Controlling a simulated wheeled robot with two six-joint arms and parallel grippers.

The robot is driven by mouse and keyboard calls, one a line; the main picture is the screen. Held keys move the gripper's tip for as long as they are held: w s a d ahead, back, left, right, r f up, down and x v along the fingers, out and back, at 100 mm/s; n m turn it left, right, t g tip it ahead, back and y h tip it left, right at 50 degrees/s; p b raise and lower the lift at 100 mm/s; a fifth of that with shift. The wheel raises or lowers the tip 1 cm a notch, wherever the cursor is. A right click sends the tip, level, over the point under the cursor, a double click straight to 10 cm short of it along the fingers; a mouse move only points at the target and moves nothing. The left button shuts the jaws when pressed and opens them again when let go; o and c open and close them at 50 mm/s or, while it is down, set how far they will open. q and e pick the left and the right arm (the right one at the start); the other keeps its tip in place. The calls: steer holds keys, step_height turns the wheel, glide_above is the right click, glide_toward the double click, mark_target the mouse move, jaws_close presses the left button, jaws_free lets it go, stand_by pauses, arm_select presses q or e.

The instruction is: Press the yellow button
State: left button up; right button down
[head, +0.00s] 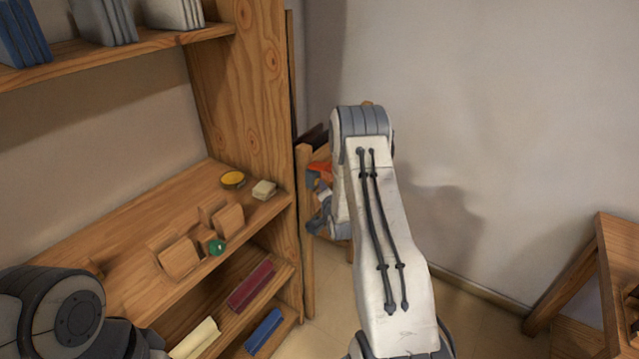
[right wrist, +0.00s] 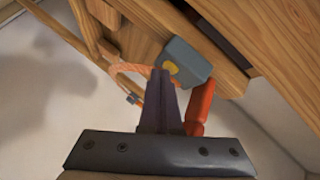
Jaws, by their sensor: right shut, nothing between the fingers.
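A blue-grey box (right wrist: 190,62) with a yellow button (right wrist: 171,67) on its face is mounted on wood in the right wrist view. My right gripper (right wrist: 161,75) is shut and empty, its dark fingers pointing up at the box. The fingertips are just left of and slightly below the yellow button; I cannot tell whether they touch. In the head view my right gripper is largely hidden beside the wooden post by my own arm, near an orange thing (head: 320,168). My left arm shows at lower left, but its gripper is out of frame.
A wooden shelf unit (head: 150,215) on the left holds a yellow disc (head: 232,180), a pale block (head: 264,190), wooden blocks and a green ball (head: 217,247). An orange-red bar (right wrist: 201,108) stands right of my right fingers. A wooden table (head: 606,250) is at right.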

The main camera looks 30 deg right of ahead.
steer(key=shift+s+d, duration=0.35)
steer(key=shift+s, duration=0.5)
steer(key=shift+s+d, duration=0.3)
steer(key=shift+s, duration=0.5)
steer(key=shift+s+d, duration=0.35)
steer(key=shift+s, duration=0.4)
steer(key=shift+s+d, duration=0.3)
steer(key=shift+s, duration=0.5)
